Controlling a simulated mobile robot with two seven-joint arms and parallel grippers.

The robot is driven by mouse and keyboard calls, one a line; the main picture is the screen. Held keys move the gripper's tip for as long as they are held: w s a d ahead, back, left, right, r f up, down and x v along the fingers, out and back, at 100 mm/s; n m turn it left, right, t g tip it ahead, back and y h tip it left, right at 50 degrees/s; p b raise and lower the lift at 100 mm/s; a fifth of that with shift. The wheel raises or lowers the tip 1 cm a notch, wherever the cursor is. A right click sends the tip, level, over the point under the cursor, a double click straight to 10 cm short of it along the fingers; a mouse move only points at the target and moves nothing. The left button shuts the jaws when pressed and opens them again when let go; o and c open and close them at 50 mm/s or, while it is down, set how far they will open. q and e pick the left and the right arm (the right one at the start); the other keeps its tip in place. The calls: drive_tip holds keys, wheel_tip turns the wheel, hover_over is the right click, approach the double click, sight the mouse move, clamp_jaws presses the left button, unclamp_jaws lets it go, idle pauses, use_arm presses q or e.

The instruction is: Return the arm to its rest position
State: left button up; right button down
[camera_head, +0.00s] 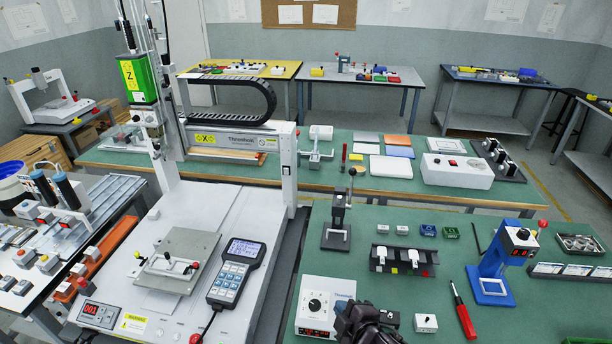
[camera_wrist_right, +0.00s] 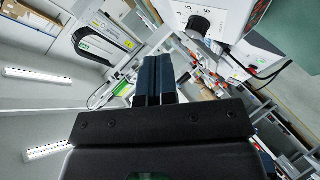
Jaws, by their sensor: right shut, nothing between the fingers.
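My right gripper (camera_head: 352,312) is at the bottom edge of the head view, dark and partly cut off by the frame. The dial box also shows in the right wrist view (camera_wrist_right: 228,20), at the top beside the fingers. My left gripper is not in view. The gantry screwdriver machine (camera_head: 142,85) stands at the left, with a grey fixture plate (camera_head: 178,258) on its white base.
A handheld keypad (camera_head: 236,272) lies on the gantry base. On the green table (camera_head: 400,298) are a small white switch box (camera_head: 425,323), a red screwdriver (camera_head: 462,310), a blue stand (camera_head: 492,275) and a black press (camera_head: 338,225).

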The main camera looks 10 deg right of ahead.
drive_tip(key=s+d+f+m+h+b, duration=0.1)
drive_tip(key=s+d+f+m+h, duration=0.1)
drive_tip(key=s+d+m, duration=0.5)
drive_tip(key=s+d+f+m+h+b, duration=0.1)
drive_tip(key=s+d+f+m+b, duration=0.1)
drive_tip(key=s+d+m, duration=0.4)
drive_tip(key=s+f+m, duration=0.1)
drive_tip(key=s, duration=0.2)
drive_tip(key=shift+s+d+f+m+g+h, duration=0.3)
drive_tip(key=shift+s+d+f+g+h, duration=0.05)
drive_tip(key=shift+d+f+g+h, duration=0.05)
